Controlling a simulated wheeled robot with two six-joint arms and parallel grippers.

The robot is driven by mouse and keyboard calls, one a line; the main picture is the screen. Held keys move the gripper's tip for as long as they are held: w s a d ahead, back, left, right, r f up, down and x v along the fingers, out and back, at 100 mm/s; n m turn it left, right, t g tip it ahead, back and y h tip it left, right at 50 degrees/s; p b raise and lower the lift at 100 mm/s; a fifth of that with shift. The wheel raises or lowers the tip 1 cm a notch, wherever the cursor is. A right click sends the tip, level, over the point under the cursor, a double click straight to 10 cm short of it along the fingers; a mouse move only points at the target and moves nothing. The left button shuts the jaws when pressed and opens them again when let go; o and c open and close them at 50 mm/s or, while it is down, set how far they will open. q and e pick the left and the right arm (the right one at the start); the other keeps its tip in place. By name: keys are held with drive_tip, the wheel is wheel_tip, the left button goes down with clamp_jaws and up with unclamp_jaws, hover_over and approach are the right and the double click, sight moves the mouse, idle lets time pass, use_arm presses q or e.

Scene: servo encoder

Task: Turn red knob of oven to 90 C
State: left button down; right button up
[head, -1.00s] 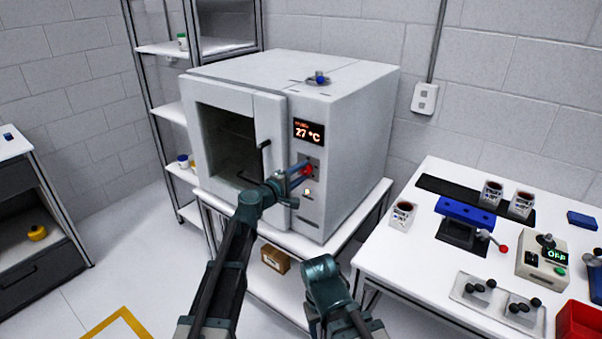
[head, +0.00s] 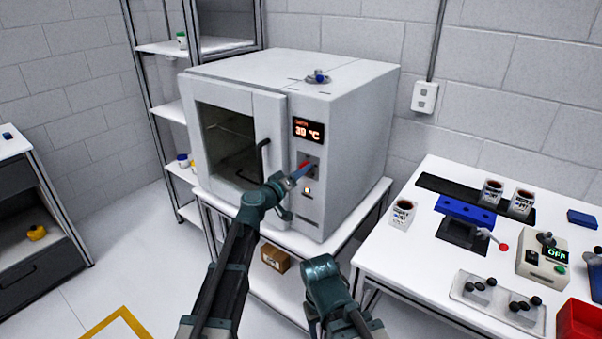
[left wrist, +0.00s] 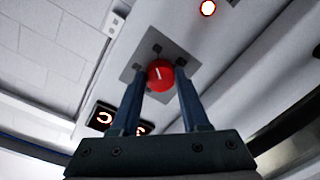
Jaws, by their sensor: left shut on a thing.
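The white oven (head: 350,110) stands on a white bench with its door closed. Its display (head: 308,131) shows red digits that read about 30 °C. The red knob (head: 305,165) sits below the display on a grey plate. My left gripper (head: 303,172) is shut on the knob, its fingers partly covering it in the head view. In the left wrist view the two fingers (left wrist: 161,80) lie on either side of the red knob (left wrist: 160,72), which has a white mark on its face. My right gripper is out of view; only part of that arm shows.
An orange lamp (head: 307,190) glows below the knob. The black door handle (head: 262,158) is just left of my left gripper. A white table (head: 400,262) with cups, a blue fixture and a control box stands at the right. A cardboard box (head: 275,257) lies under the oven.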

use_arm(q)
drive_tip(key=shift+s+f+m, duration=0.1)
drive_tip(key=shift+m, duration=0.9)
drive_tip(key=shift+c, duration=2)
unclamp_jaws()
drive_tip(key=v, duration=1.3)
drive_tip(key=shift+s+a, duration=0.25)
drive_tip(key=shift+s, duration=0.05)
drive_tip(key=shift+d, duration=0.1)
